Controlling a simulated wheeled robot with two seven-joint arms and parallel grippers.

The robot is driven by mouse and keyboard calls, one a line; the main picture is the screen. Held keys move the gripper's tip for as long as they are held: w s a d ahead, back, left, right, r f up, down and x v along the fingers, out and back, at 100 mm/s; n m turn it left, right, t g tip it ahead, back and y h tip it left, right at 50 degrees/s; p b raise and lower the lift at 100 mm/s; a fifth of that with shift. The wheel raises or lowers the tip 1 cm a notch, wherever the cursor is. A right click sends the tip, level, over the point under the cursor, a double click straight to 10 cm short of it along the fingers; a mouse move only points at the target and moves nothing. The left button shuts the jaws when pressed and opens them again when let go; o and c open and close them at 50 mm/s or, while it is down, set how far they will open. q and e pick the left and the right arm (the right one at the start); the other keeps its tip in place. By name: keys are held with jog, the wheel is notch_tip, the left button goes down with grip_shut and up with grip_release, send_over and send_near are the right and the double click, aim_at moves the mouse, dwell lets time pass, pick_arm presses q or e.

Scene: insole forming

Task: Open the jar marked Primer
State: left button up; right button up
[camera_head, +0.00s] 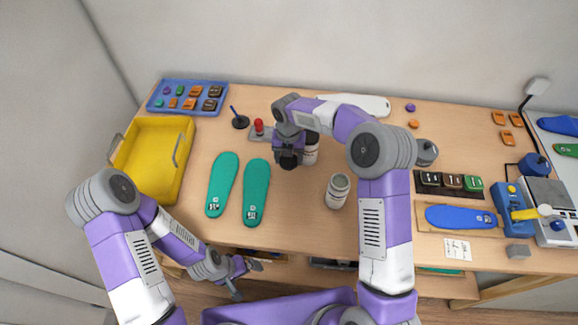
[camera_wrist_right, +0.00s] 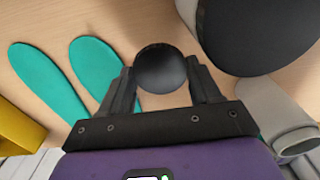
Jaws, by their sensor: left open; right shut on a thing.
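My right gripper (camera_head: 289,158) is shut on a dark round piece (camera_wrist_right: 162,68), which sits between the fingertips in the right wrist view. I cannot tell whether it is a lid or a knob. A white jar with a black lid (camera_head: 311,148) stands right beside this gripper, partly hidden by it; its dark top (camera_wrist_right: 262,30) is large in the wrist view. Another white jar (camera_head: 337,191) stands nearer the front, with a pale grey top and no black lid. No label is readable, so I cannot tell which jar is Primer. My left gripper (camera_head: 247,276) is open and empty by the table's front edge.
Two teal insoles (camera_head: 256,193) lie left of the jars. A yellow bin (camera_head: 152,165) and a blue tray (camera_head: 163,105) are at the left. A red-knobbed device (camera_head: 259,127) is behind. A blue insole (camera_head: 460,217) and instruments fill the right.

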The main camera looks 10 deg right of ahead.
aim_at(289, 166)
jog(key=shift+f, duration=2.45)
jog(key=shift+f+b, duration=0.1)
jog(key=shift+b, duration=0.25)
jog(key=o, duration=1.2)
notch_tip(289, 166, up, 12)
jog(key=shift+r+p, duration=0.15)
jog(key=shift+p, duration=0.8)
